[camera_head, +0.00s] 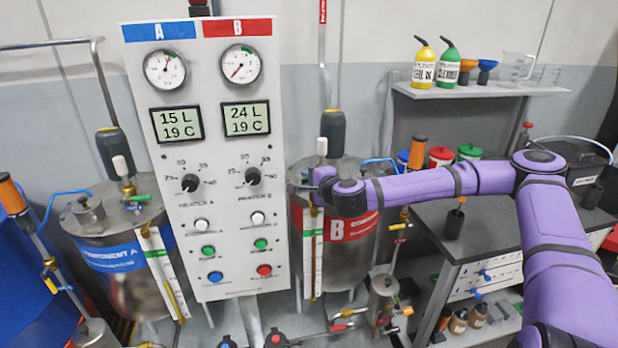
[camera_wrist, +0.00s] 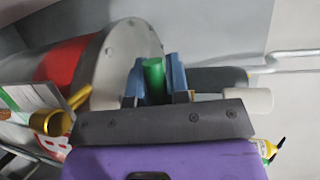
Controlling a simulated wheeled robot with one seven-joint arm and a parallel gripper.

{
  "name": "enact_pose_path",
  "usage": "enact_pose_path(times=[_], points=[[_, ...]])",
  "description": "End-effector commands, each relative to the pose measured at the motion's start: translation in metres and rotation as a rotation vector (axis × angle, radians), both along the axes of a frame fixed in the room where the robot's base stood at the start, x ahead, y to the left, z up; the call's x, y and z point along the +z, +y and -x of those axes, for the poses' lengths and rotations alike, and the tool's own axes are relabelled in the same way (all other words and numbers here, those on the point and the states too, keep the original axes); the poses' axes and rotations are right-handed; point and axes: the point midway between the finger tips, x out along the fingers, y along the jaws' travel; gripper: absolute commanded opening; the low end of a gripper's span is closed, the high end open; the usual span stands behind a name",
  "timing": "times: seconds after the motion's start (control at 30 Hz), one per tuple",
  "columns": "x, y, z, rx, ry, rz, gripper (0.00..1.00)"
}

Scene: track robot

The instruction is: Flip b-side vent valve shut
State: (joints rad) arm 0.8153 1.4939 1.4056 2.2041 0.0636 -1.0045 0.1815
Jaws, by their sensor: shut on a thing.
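The B tank (camera_head: 340,250) has a red band and a grey metal lid, and stands right of the control panel. In the wrist view its red band (camera_wrist: 70,62) and grey lid (camera_wrist: 125,55) lie behind my gripper. My gripper (camera_wrist: 155,68) has its blue fingers shut on a green handle, which I take to be the B-side vent valve handle (camera_wrist: 154,76). In the head view my gripper (camera_head: 320,178) is at the front left edge of the B tank's lid. The handle is hidden there, and the valve body is not clear in either view.
The control panel (camera_head: 215,130) stands close left of my gripper. A white-capped fitting (camera_head: 322,147) rises just above it and shows in the wrist view (camera_wrist: 248,102). A brass fitting (camera_wrist: 55,122) is at left there. A workbench (camera_head: 450,235) stands behind my arm.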

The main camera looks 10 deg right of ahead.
Motion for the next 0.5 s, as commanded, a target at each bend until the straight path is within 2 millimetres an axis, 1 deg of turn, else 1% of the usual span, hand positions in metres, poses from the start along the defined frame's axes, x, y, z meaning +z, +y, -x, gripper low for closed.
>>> enact_pose_path(times=[0.17, 0.47, 0.5], points=[[-0.0015, 0.0001, 0.0003, 0.001, 0.001, 0.029, 0.0], [-0.0019, -0.0002, 0.0003, 0.0, 0.002, 0.03, 0.0], [-0.002, -0.0002, 0.0003, 0.0, 0.002, 0.031, 0.2]])
